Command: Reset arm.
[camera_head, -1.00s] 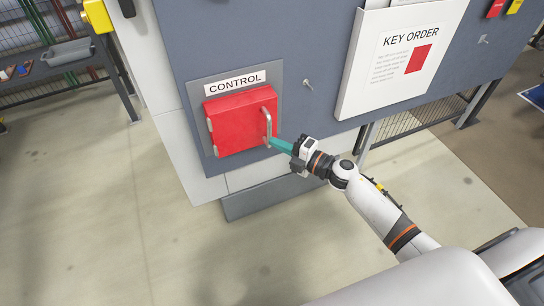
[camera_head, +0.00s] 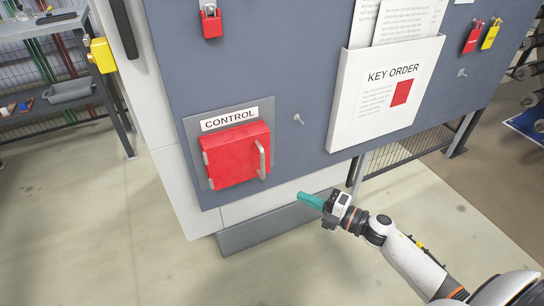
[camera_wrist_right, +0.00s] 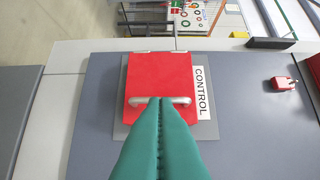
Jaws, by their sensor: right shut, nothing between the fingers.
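My right gripper (camera_head: 312,202) is shut and empty, its teal fingers together. In the head view it is below and to the right of the red control box, apart from it. The red control box (camera_head: 232,155) has a metal handle (camera_head: 262,160) on its right side and sits on a grey plate under the CONTROL label (camera_head: 230,118). In the right wrist view, the teal fingers (camera_wrist_right: 160,105) point toward the red box (camera_wrist_right: 160,78) and overlap its handle in the picture. My left gripper is not in view.
A white KEY ORDER holder (camera_head: 385,95) with papers is on the grey panel to the right. A red padlock (camera_head: 211,22) hangs above, and red and yellow tags hang at the upper right. A shelf (camera_head: 60,100) stands at the left. The floor (camera_head: 100,240) in front is clear.

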